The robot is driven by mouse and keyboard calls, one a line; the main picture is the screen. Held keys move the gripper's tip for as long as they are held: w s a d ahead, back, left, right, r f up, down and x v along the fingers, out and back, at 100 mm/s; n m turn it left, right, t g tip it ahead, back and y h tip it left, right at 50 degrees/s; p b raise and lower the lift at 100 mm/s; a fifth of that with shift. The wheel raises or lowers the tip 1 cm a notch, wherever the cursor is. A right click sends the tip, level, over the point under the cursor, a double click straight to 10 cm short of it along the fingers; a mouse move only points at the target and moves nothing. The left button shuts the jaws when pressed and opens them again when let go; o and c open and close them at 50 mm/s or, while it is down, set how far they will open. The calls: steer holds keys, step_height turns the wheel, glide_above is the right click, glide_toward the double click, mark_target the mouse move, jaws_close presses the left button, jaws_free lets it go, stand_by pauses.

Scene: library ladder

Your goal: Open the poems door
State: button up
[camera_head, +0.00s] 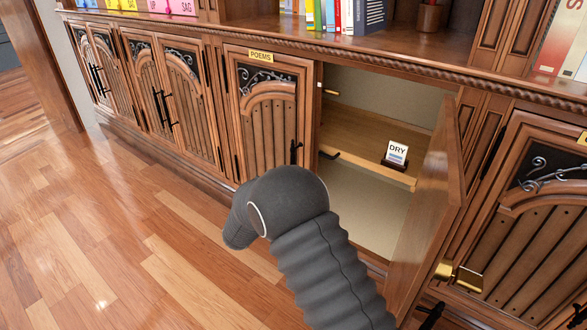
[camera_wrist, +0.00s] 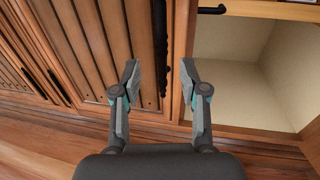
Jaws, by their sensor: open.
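The poems door (camera_head: 265,125) is a brown arched wooden panel with a yellow POEMS label (camera_head: 261,57) above it. It stands shut, left of an open compartment. Its black handle (camera_head: 295,151) is at its right edge, partly behind my arm in the head view. In the wrist view the door (camera_wrist: 110,50) fills the left, and the upright black handle (camera_wrist: 160,40) is at the top middle. My gripper (camera_wrist: 160,76) is open and empty, its fingertips either side of the handle's line in the picture. I cannot tell whether they touch anything. The head view hides the fingers behind my arm.
The compartment right of the poems door stands open, with its door (camera_head: 430,215) swung out toward me. Inside, a DRY card (camera_head: 397,153) stands on a shelf (camera_head: 360,140). More shut cabinet doors (camera_head: 160,90) line the left. The wooden floor (camera_head: 90,220) at left is clear.

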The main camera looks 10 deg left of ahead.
steer(key=w+d, duration=0.2)
steer(key=w, duration=0.7)
jaws_close()
